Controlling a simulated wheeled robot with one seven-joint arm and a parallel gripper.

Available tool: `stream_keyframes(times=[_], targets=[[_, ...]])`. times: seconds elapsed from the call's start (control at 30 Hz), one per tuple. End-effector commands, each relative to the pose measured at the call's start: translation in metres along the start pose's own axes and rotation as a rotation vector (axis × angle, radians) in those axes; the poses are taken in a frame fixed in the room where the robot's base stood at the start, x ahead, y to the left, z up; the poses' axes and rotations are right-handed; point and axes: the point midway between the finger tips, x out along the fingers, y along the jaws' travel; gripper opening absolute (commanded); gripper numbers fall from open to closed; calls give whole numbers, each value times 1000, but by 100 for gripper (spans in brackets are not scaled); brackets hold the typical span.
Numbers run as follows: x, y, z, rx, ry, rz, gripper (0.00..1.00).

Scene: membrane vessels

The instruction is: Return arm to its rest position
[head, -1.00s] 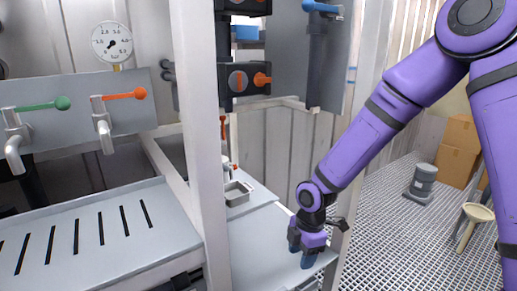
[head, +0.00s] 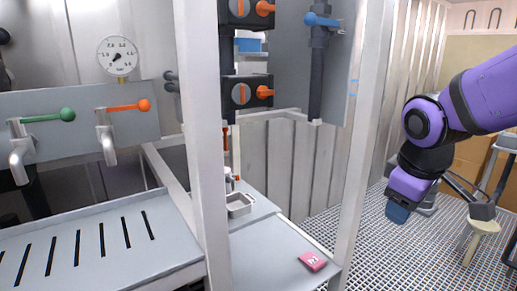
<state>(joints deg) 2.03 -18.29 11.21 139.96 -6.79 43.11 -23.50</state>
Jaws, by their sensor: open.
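My purple arm (head: 490,95) reaches in from the right edge of the head view. My gripper (head: 398,213) points downward over the grating floor, to the right of the white frame post. Its fingertips are blue and I see nothing held in them. A small pink block (head: 312,261) with pale marks lies on the grey shelf, to the left of and apart from my gripper.
White posts (head: 203,140) frame the grey shelf (head: 265,262), which holds a small metal tray (head: 239,205). A slotted drain board (head: 100,245), taps with green and orange levers, and a gauge (head: 118,57) are at left. Boxes (head: 470,165) and a beige plunger-like object (head: 480,228) stand at right.

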Motion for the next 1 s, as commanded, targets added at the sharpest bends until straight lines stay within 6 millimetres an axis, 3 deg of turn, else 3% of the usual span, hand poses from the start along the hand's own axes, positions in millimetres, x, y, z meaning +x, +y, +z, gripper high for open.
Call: stream_keyframes(times=[0.2,0.5,0.87,0.93,1.0], targets=[[-46,-3,43,291,84,17,50],[-82,-15,90,601,185,-22,50],[-88,-19,101,670,206,-40,50],[-88,-18,100,669,206,-40,43],[-88,-18,100,669,205,-39,43]])
